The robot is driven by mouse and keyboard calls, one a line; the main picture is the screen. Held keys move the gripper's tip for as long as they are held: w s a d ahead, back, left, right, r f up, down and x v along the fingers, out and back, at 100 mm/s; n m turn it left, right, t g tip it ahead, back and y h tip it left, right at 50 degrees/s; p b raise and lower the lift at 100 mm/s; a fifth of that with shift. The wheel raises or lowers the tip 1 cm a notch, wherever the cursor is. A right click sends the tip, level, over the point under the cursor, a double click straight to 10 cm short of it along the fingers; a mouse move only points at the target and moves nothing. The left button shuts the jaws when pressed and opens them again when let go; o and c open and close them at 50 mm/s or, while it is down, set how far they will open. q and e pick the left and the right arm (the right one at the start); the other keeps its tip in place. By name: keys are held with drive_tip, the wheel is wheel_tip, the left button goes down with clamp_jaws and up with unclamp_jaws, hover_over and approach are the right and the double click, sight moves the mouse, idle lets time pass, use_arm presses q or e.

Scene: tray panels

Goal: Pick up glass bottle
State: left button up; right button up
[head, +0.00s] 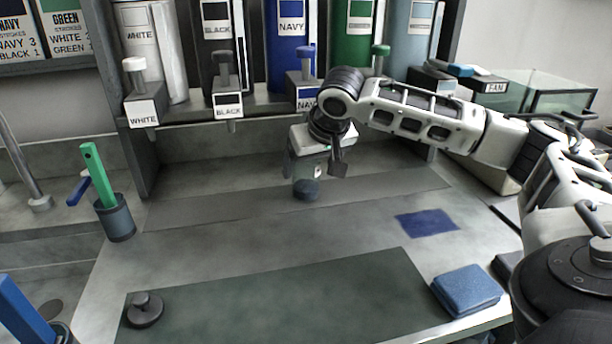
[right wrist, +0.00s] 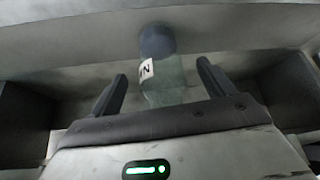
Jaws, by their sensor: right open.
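The glass bottle (head: 309,173) is clear, with a dark blue-grey round end, and is on the grey bench below the dispensers. In the right wrist view the bottle (right wrist: 168,82) shows its dark end and a white label with dark letters, partly cut off. My right gripper (head: 315,166) is open at the bottle and covers part of it in the head view. In the right wrist view its fingers (right wrist: 162,82) stand apart on either side of the bottle, with a gap on each side. The bottle's near end is hidden behind the gripper body. My left gripper is not in view.
Dispensers with colour labels, such as the blue NAVY one (head: 291,50), line the back shelf. A cup with a green-handled tool (head: 116,218) stands left. A dark green mat (head: 280,300), a round dark knobbed piece (head: 145,310) and a blue folded cloth (head: 466,290) lie in front.

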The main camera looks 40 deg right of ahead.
drive_tip(key=shift+x, duration=1.5)
drive_tip(key=c, duration=1.2)
drive_tip(key=shift+w+r, duration=0.1)
drive_tip(key=shift+c, duration=0.7)
